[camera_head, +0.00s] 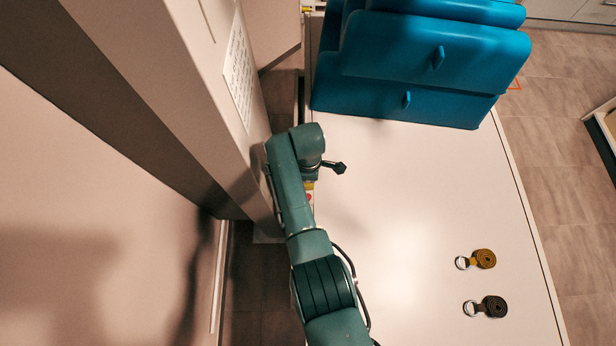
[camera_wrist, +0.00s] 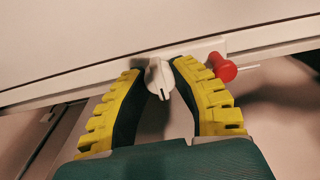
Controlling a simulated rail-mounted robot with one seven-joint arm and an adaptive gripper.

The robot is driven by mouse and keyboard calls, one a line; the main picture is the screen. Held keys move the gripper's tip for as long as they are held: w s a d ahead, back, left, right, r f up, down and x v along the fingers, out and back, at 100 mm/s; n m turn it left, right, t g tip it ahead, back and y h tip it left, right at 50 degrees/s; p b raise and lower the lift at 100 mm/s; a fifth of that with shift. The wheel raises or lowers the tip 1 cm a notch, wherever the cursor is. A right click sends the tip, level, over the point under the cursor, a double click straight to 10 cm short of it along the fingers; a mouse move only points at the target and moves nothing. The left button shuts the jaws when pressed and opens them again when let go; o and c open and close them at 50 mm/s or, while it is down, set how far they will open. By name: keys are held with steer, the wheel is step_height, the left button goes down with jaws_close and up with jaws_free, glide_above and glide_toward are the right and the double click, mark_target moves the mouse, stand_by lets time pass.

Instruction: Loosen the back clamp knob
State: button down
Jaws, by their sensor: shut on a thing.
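A white clamp knob (camera_wrist: 159,80) with a raised grip bar sits on a rail along the table's side edge in the wrist view. My gripper (camera_wrist: 157,70), with yellow ridged fingers and dark pads, has one finger on each side of this knob and is shut on it. In the head view my gripper (camera_head: 309,186) is at the table's left edge, mostly covered by my green wrist. The white knob is hidden there. I cannot tell from the views how far the knob is turned.
A red knob (camera_wrist: 222,67) stands on the same rail, just right of my right finger. The white table (camera_head: 420,215) bears blue cushions (camera_head: 420,65) at the back and two rolled straps, brown (camera_head: 485,259) and black (camera_head: 493,306). A beige wall panel (camera_head: 215,90) rises close at the left.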

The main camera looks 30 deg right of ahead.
steer(key=shift+s+f, duration=0.1)
steer(key=c, duration=0.8)
jaws_free()
steer(key=shift+o, duration=0.2)
step_height(320, 180, up, 12)
